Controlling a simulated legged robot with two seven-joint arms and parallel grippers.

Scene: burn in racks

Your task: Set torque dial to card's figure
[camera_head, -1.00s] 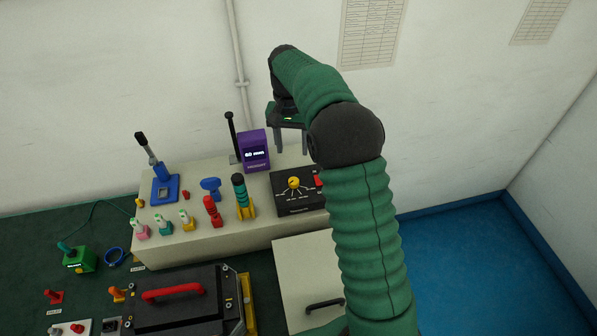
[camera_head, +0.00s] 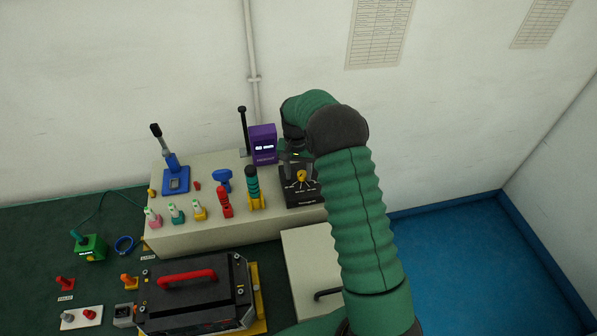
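The torque dial is a yellow knob (camera_head: 301,176) on a black box (camera_head: 303,197) with pale marks, at the right end of the raised bench. Its setting is too small to read. My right gripper (camera_head: 299,171) points down over the box, its fingers appearing on either side of the knob with a gap between them. I cannot tell if they touch it. My arm hides part of the box's right side. A purple unit (camera_head: 263,146) with a lit display stands behind, its figures unreadable. I cannot pick out the card for certain. My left gripper is not in view.
The pale bench (camera_head: 190,236) also holds a blue lever press (camera_head: 175,178), a red tool (camera_head: 224,202), a teal-and-yellow tool (camera_head: 254,188) and several small coloured pieces. A black case (camera_head: 197,303) with a red handle lies in front. Printed sheets (camera_head: 380,32) hang on the wall.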

